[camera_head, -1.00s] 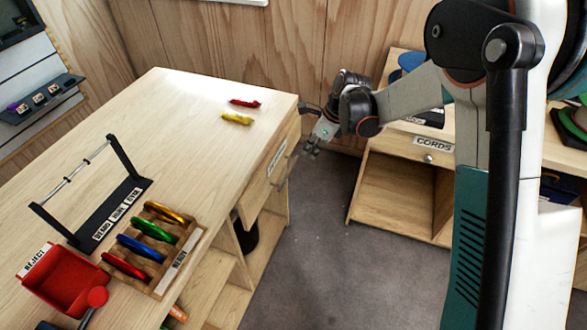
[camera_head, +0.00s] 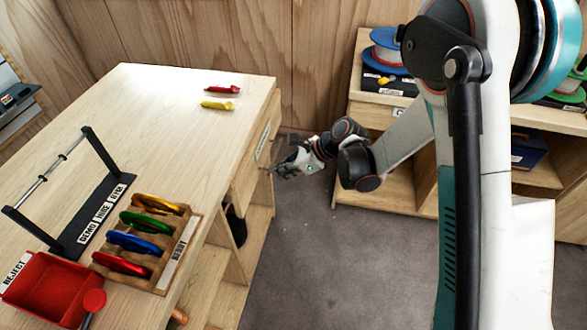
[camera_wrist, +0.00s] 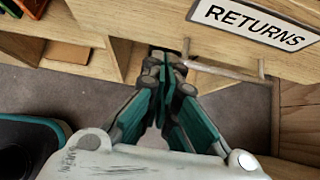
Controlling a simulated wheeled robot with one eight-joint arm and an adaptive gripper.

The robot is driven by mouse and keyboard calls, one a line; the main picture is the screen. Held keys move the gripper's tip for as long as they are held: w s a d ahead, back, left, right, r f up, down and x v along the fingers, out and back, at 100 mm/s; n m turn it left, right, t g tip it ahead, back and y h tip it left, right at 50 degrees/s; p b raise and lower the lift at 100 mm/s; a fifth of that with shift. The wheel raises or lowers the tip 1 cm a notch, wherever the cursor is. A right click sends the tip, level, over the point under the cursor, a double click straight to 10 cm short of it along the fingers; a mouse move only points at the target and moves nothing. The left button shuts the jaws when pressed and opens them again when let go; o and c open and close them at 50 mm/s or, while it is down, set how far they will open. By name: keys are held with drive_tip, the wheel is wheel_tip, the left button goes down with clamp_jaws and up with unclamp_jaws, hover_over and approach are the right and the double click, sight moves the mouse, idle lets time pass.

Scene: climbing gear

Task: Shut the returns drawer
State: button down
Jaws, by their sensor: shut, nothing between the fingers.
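The returns drawer (camera_head: 248,165) is in the side of the wooden bench, below its top. In the wrist view its front carries a white RETURNS label (camera_wrist: 255,22), with a thin bar handle (camera_wrist: 225,72) beneath. The drawer front looks close to the bench side; I cannot tell whether a gap is left. My gripper (camera_wrist: 166,62) is shut and empty, its fingertips beside the left end of the handle. Contact is unclear. In the head view my gripper (camera_head: 277,169) is just right of the drawer front.
The bench top (camera_head: 165,110) holds a red (camera_head: 223,90) and a yellow piece (camera_head: 217,105), a black stand (camera_head: 92,215), a rack of coloured rings (camera_head: 150,240) and a red reject tray (camera_head: 50,290). Shelves (camera_head: 380,185) stand at the right. Grey floor (camera_head: 300,260) between is clear.

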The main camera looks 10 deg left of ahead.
sight(254, 167)
drive_tip(key=shift+w+a+f+b, duration=0.15)
drive_tip(key=shift+a+b, duration=0.2)
drive_tip(key=shift+a, duration=0.85)
drive_tip(key=shift+a+f+b, duration=0.15)
drive_tip(key=shift+a+b, duration=0.15)
drive_tip(key=shift+a, duration=0.85)
drive_tip(key=a, duration=0.4)
drive_tip(key=shift+w+a, duration=0.2)
drive_tip(key=shift+a, duration=0.2)
drive_tip(key=shift+d, duration=0.1)
drive_tip(key=shift+d, duration=0.35)
drive_tip(key=d+b, duration=0.1)
drive_tip(key=d, duration=0.2)
drive_tip(key=shift+d, duration=0.1)
drive_tip(key=p+v, duration=0.4)
drive_tip(key=v, duration=0.6)
drive_tip(key=shift+s+d, duration=0.15)
